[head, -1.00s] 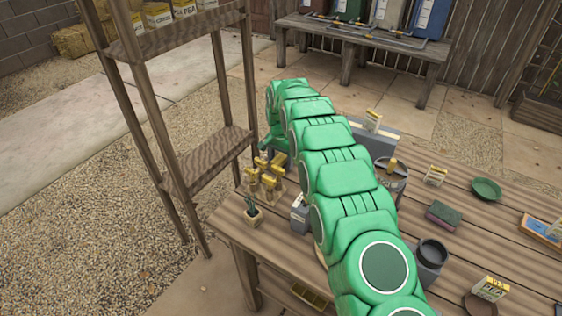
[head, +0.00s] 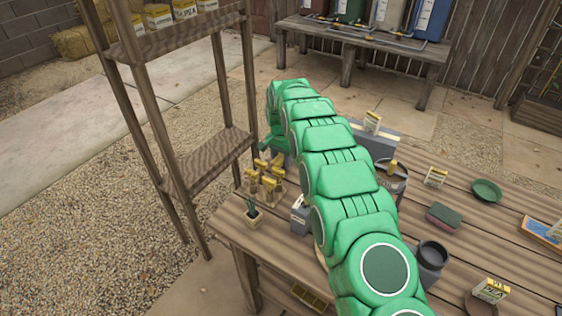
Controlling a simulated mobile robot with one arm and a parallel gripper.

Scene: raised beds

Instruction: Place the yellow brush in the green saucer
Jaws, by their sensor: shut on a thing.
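Several yellow-topped brushes (head: 268,180) stand close together at the left end of the wooden table. My green arm reaches over the table to them. My gripper (head: 266,149) is at the upper edge of this group, shut on a yellow brush; the fingertips are small and partly hidden, so the grip itself is hard to make out. The green saucer (head: 486,191) lies on the right side of the table, far from my gripper, and looks empty.
A small potted plant (head: 253,213) stands beside the brushes. A wooden shelf (head: 205,160) rises just left of the table. A grey pot (head: 431,262), a green-topped block (head: 444,215), a metal can (head: 391,178) and seed packets (head: 436,177) stand on the table's right half.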

